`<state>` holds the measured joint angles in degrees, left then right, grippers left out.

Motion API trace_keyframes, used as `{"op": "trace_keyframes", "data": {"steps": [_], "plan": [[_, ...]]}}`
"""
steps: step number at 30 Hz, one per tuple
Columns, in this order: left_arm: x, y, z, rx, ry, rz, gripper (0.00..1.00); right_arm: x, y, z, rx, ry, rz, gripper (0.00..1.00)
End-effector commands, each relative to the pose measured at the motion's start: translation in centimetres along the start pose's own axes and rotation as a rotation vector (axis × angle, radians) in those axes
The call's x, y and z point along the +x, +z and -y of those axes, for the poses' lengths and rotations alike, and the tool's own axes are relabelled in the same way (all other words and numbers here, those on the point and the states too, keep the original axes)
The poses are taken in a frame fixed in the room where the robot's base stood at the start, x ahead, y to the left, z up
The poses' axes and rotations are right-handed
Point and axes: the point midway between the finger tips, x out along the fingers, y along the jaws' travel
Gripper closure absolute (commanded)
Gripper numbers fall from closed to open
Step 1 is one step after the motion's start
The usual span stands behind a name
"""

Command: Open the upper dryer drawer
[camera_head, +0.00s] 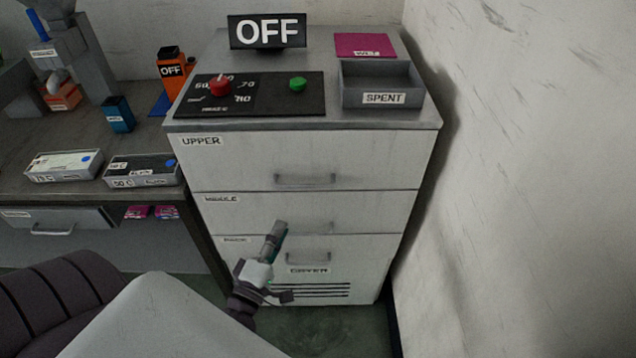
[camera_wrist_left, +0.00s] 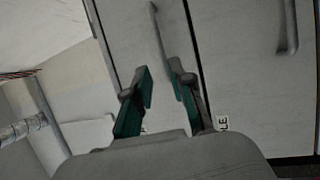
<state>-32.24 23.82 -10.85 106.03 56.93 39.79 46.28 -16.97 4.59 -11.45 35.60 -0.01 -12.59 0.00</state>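The dryer's upper drawer (camera_head: 240,158), labelled UPPER, is closed. Its grey bar handle (camera_head: 305,180) is clear in the head view. My left gripper (camera_head: 279,229) appears lower than that handle in the picture, overlapping the middle drawer front. In the left wrist view the gripper (camera_wrist_left: 162,82) is open, with a gap between its dark green fingers. A bar handle (camera_wrist_left: 156,30), apparently the upper drawer's, lies beyond the fingertips, its near end in line with the gap. I cannot tell whether they touch. My right gripper is out of view.
The middle drawer (camera_head: 370,212) and lower front are closed below. On the dryer top are an OFF sign (camera_head: 267,31), a control panel (camera_head: 262,95), a grey SPENT tray (camera_head: 413,98) and a magenta mat (camera_head: 350,43). A wall is right; a workbench (camera_head: 70,128) is left.

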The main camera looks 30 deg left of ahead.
Motion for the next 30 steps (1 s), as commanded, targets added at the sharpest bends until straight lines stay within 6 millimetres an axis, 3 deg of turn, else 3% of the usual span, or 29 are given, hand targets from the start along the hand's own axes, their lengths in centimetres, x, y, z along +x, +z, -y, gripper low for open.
{"op": "trace_keyframes", "data": {"steps": [18,24,30], "plan": [[11.5,0.1,-0.1,0.004,0.001,0.002,0.77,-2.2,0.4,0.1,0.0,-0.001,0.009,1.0],[13.2,0.1,0.0,0.006,0.0,0.002,0.77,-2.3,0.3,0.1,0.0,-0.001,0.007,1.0],[13.5,0.1,0.0,0.006,-0.001,0.002,0.77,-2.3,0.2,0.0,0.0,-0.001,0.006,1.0]]}}
